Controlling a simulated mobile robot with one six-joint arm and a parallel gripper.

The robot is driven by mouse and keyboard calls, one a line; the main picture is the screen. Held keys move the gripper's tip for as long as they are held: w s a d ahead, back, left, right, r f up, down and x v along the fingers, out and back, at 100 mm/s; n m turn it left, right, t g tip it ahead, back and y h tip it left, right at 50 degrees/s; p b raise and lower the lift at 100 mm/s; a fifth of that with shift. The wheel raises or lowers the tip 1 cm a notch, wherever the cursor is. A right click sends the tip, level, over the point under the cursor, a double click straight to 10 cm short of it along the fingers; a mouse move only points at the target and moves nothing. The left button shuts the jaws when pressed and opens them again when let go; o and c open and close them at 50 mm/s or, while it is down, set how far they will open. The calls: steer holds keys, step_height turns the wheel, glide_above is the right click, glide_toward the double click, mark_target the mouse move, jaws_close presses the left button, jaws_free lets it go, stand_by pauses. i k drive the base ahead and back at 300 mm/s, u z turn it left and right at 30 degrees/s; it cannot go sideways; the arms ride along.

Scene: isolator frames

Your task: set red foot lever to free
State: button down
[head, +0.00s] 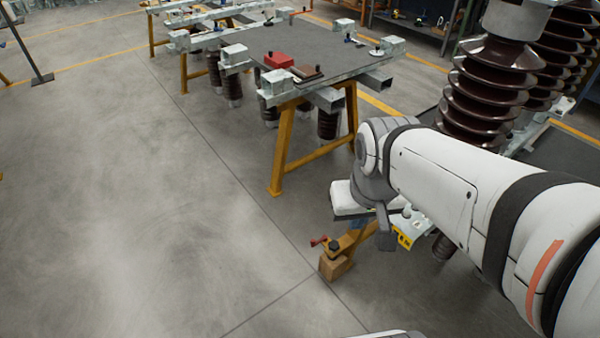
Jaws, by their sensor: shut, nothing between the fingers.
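A small red lever (318,241) sticks out to the left from a dark fitting (334,247). The fitting sits at the low end of an orange-yellow frame foot, above a tan block (335,266) on the floor. The lever is small here and any position marking is too small to read. My gripper (386,241) points down beside the frame, to the right of the lever and apart from it in the picture. It is shut and holds nothing that I can see. My wrist and arm hide much of the frame behind them.
A yellow label (404,239) is on the frame just right of my gripper. Large brown ribbed insulators (490,90) stand behind my arm. A grey-topped bench (315,45) on orange trestles holds a red box (279,60).

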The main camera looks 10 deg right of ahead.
mark_target(324, 238)
steer(key=i, duration=0.4)
steer(key=k, duration=0.5)
steer(key=u, duration=0.15)
steer(key=i, duration=1.15)
steer(key=u, duration=0.2)
